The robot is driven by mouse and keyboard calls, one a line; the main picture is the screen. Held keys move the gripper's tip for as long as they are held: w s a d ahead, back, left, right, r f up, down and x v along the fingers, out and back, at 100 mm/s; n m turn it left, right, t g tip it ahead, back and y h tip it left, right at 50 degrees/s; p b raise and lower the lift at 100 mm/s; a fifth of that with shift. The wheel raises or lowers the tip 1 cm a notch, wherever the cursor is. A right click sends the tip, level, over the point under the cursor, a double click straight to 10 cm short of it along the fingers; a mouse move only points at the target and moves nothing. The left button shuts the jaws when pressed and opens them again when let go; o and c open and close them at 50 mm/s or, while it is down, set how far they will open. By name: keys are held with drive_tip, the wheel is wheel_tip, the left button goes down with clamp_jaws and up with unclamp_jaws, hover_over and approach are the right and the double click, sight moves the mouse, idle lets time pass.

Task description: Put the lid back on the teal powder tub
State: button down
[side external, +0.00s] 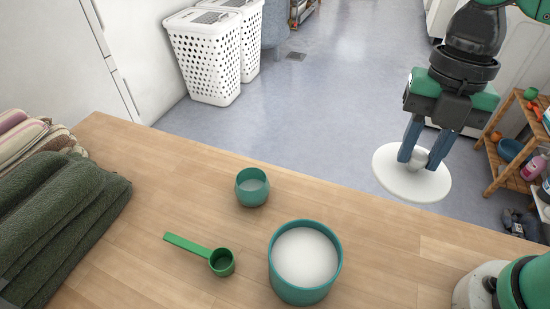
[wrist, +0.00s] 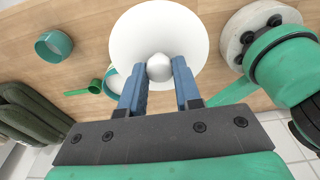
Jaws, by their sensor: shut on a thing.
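The teal powder tub (side external: 305,289) stands open on the wooden counter in the side view, with white powder inside. In the wrist view only a small part of a teal rim with white inside (wrist: 112,78) shows, mostly hidden behind the lid and a finger. The white round lid (side external: 398,183) hangs in the air at the right of the side view, to the right of and above the tub. My gripper (side external: 418,160) is shut on the lid's round knob. The lid also shows in the wrist view (wrist: 150,30), with the knob between the blue fingers (wrist: 158,72).
A small teal cup (side external: 252,190) stands behind the tub, and a green scoop (side external: 200,250) lies left of it. Folded dark green towels (side external: 60,225) fill the counter's left end. White laundry baskets (side external: 205,60) stand on the floor beyond.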

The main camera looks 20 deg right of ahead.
sight(413, 154)
wheel_tip(413, 154, up, 5)
drive_tip(key=shift+a+f, duration=0.1)
drive_tip(key=shift+w+a, duration=0.15)
drive_tip(key=shift+a, duration=0.2)
drive_tip(key=s+a+f+n, duration=0.1)
drive_tip(key=a+f, duration=0.1)
drive_tip(key=a, duration=0.5)
drive_tip(key=a+f, duration=0.3)
drive_tip(key=a, duration=0.3)
drive_tip(key=shift+s+a+f, duration=0.1)
drive_tip(key=shift+a+f, duration=0.05)
drive_tip(key=shift+f, duration=1.3)
drive_tip(key=shift+s+a+f, duration=0.1)
drive_tip(key=shift+f, duration=1.35)
drive_tip(key=shift+f, duration=0.15)
drive_tip(key=shift+c, duration=0.2)
unclamp_jaws()
